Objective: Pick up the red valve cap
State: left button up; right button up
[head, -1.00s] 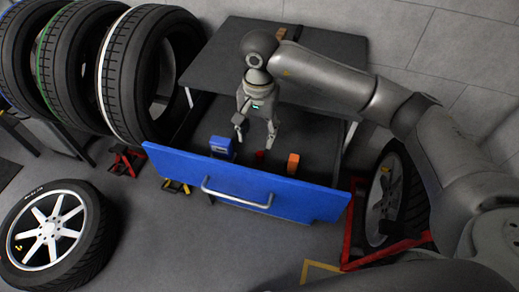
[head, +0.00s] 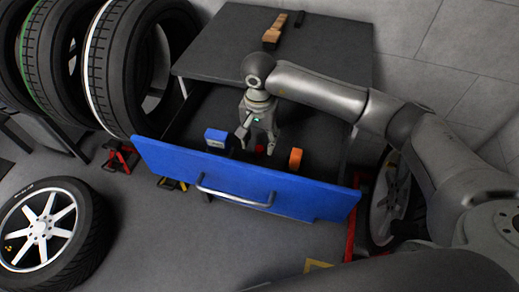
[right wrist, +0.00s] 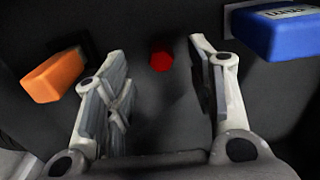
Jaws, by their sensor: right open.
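The red valve cap (head: 260,149) lies on the dark floor of the open blue-fronted drawer (head: 240,178). In the right wrist view the cap (right wrist: 161,62) shows as a small red piece between and beyond my fingertips. My right gripper (head: 257,145) is open and reaches down into the drawer over the cap. Its two fingers (right wrist: 160,75) stand wide apart with nothing between the pads, and I see no contact with the cap. My left gripper is not in view.
A blue box (head: 218,138) sits left of the cap in the drawer and an orange block (head: 295,158) right of it. They also show in the right wrist view, the orange block (right wrist: 54,76) left, the blue box (right wrist: 277,28) right. The cabinet top (head: 225,50) is behind.

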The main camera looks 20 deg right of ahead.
aim_at(259, 148)
jog(key=f, duration=0.4)
jog(key=shift+w+d+f+p, duration=0.1)
jog(key=shift+w+f+p, duration=0.1)
jog(key=shift+f+p, duration=0.2)
jog(key=c, duration=1)
